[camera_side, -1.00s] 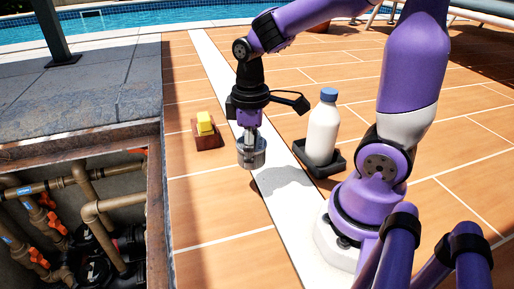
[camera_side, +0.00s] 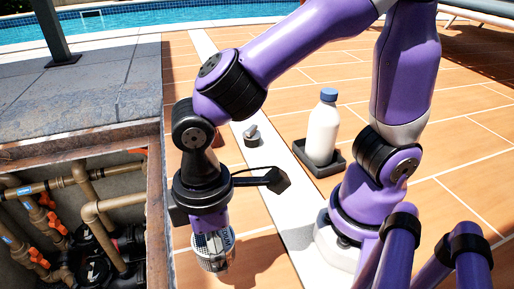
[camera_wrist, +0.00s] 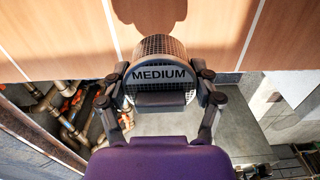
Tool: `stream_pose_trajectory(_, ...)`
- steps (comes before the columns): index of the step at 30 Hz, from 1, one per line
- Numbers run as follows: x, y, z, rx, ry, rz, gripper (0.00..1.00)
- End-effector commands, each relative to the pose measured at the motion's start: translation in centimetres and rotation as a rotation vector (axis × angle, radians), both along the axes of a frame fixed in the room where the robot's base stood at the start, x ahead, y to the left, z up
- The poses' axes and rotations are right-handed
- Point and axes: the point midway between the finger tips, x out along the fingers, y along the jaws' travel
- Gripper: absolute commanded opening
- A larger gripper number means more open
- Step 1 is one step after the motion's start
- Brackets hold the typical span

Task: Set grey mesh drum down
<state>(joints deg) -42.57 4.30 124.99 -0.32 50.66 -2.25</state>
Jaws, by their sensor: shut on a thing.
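The grey mesh drum (camera_side: 214,252) hangs below my gripper (camera_side: 209,230) in the side view, slightly tilted. Its shadow lies to its right on the tiles, so it appears to be above the deck. The exact height of the drum above the tiles is hard to tell.
The open pit with brown pipes (camera_side: 90,210) lies left of the drum, bordered by a rusty edge (camera_side: 155,215). A white bottle (camera_side: 322,130) stands in a black tray (camera_side: 322,168). A small grey item on a dark base (camera_side: 251,136) sits behind my arm. Front tiles are clear.

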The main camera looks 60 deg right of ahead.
Motion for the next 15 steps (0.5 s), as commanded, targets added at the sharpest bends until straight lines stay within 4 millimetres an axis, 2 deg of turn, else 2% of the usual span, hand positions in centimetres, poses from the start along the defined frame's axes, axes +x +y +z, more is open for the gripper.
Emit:
stream_pose_trajectory(1,-0.2,-0.1,-1.0,-0.006,0.006,0.001,0.25)
stream_pose_trajectory(10,-0.1,-0.1,-5.2,-0.005,0.005,0.0,0.25)
stream_pose_trajectory(15,-0.1,-0.1,-6.4,-0.001,0.001,0.0,0.25)
